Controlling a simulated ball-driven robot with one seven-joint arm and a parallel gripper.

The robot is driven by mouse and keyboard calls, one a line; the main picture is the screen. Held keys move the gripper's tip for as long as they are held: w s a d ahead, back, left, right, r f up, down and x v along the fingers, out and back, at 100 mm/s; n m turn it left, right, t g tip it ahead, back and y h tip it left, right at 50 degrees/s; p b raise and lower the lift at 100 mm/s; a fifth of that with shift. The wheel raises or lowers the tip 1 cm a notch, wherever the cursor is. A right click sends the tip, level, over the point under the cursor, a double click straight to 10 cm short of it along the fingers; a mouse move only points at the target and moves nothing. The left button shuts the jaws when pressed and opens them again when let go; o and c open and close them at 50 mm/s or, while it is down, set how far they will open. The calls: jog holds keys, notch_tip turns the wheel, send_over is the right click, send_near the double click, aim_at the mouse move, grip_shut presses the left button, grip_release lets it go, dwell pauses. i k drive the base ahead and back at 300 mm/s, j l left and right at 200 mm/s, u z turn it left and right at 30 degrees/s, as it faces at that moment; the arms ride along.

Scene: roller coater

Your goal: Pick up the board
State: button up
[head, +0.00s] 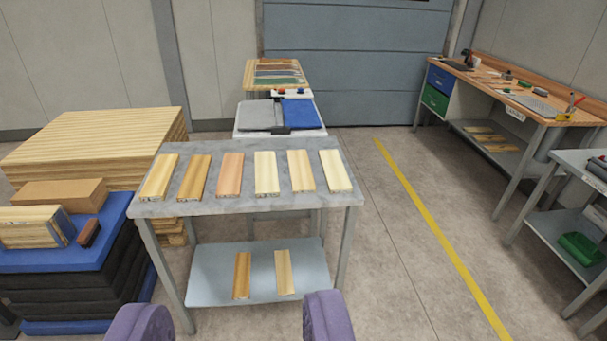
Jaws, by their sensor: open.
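Several wooden boards lie apart in a row on a grey table (250,205). From left to right they include a pale yellow board (160,177), a brown-yellow board (194,177), a reddish board (230,175), a cream board (265,173), a tan board (301,170) and a pale board (335,170). Two more boards, one golden (242,275) and one pale (284,272), lie on the lower shelf. My gripper (230,325) shows as two purple fingers at the bottom edge. It is open and empty, in front of the table and apart from the boards. Which board is meant cannot be told.
A stack of timber panels (90,140) and a blue-topped stack (100,235) with blocks stand at left. Behind the table is a machine (280,118). Workbenches (520,95) stand at right. Floor beside the yellow line (430,220) is clear.

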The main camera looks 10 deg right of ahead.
aim_at(302, 181)
jog(key=i+l+u, duration=0.1)
jog(key=i, duration=0.5)
jog(key=i+l+u, duration=0.1)
jog(key=i+l, duration=0.2)
jog(key=i, duration=0.25)
jog(key=i+l+u, duration=0.1)
jog(key=i+l, duration=0.2)
jog(key=i, duration=0.3)
jog(key=i+l+u, duration=0.15)
jog(key=i+l, duration=0.15)
jog(key=i, duration=0.25)
jog(key=i+l+u, duration=0.1)
jog(key=i+l, duration=0.25)
jog(key=i, duration=0.2)
